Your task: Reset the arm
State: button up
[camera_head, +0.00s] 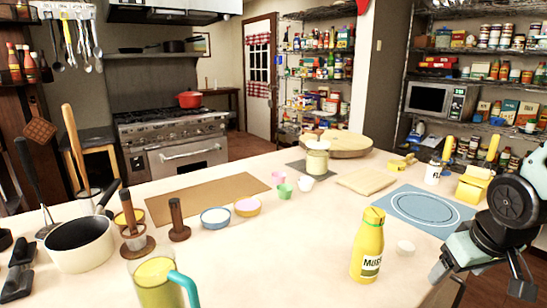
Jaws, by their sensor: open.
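My gripper (481,279) is at the right edge of the view, over the right end of the counter. My arm's dark round joint and grey-green links show above it, partly cut off by the frame. Its jaws look open and no object shows between them. A yellow mustard bottle (368,246) stands upright on the counter to its left, apart from it.
The pale counter (310,250) carries a blue mat (422,209), a yellow block-shaped holder (473,186), a white bottle (433,172), bowls (216,218), a pot (80,243) and a teal-handled pitcher (155,283). Stocked shelves stand behind. The counter's front middle is clear.

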jog(key=s+a+r+n+g+y, duration=0.1)
jog(key=s+a+n+g, duration=0.3)
jog(key=s+a, duration=1.3)
jog(key=a+r+n, duration=0.1)
jog(key=a+n, duration=0.1)
jog(key=a, duration=0.1)
jog(key=shift+a+r, duration=0.15)
jog(key=shift+r, duration=0.05)
